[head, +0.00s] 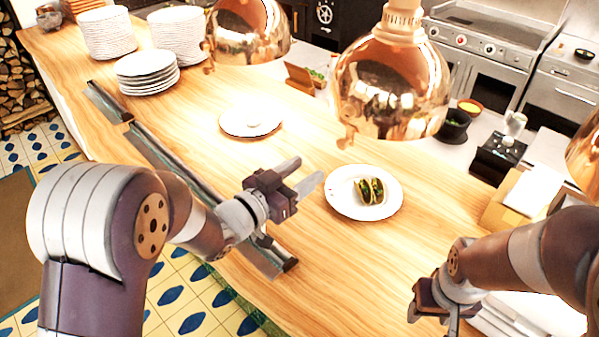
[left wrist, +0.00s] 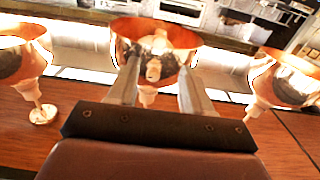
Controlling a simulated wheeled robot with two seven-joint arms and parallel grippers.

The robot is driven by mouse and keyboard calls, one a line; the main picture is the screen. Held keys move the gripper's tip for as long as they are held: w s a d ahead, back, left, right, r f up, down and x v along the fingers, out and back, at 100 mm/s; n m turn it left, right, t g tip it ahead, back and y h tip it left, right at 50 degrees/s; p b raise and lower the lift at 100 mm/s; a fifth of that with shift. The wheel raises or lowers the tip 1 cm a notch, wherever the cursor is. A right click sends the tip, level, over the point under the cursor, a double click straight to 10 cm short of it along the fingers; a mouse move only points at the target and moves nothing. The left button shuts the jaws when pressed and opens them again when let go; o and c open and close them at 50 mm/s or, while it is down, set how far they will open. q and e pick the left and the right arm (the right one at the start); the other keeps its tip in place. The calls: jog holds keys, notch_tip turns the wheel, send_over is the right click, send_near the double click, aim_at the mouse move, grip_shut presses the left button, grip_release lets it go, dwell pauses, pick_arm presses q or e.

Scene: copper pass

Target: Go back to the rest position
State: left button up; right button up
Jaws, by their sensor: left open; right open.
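My left gripper (head: 304,176) is open and empty above the wooden counter, left of a white plate (head: 340,203) that holds two dark green filled pieces of food (head: 369,190). In the left wrist view, its two fingers (left wrist: 158,85) stand apart with a copper heat lamp (left wrist: 155,40) showing beyond them. My right gripper (head: 440,318) is at the lower right of the head view, over the counter's near right part. Its fingertips are partly cut off by the lower edge.
Copper heat lamps (head: 390,85) hang over the wooden counter (head: 330,265). A second plate (head: 236,131) with a small pale item lies further back. Stacks of white plates (head: 147,72) stand at the far left. A dark metal rail (head: 160,158) runs along the left edge. Clear wood surrounds the plates.

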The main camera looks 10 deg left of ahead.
pick_arm(q)
jog(key=shift+s+a, duration=0.15)
jog(key=shift+s, duration=0.05)
dwell(0.3)
jog(key=s+a+f+n+g+y, duration=0.4)
jog(key=a+f+g+y, duration=0.2)
jog(key=a+f+y, duration=0.55)
jog(key=s+f+n+g, duration=0.1)
jog(key=s+g, duration=0.2)
jog(key=s, duration=0.4)
jog(key=s+d+f+n+g+b, duration=0.1)
jog(key=s+f+n+g, duration=0.1)
jog(key=s+g, duration=0.2)
jog(key=s+h, duration=0.1)
jog(key=s, duration=0.1)
jog(key=shift+s+f, duration=0.25)
jog(key=shift+s, duration=0.1)
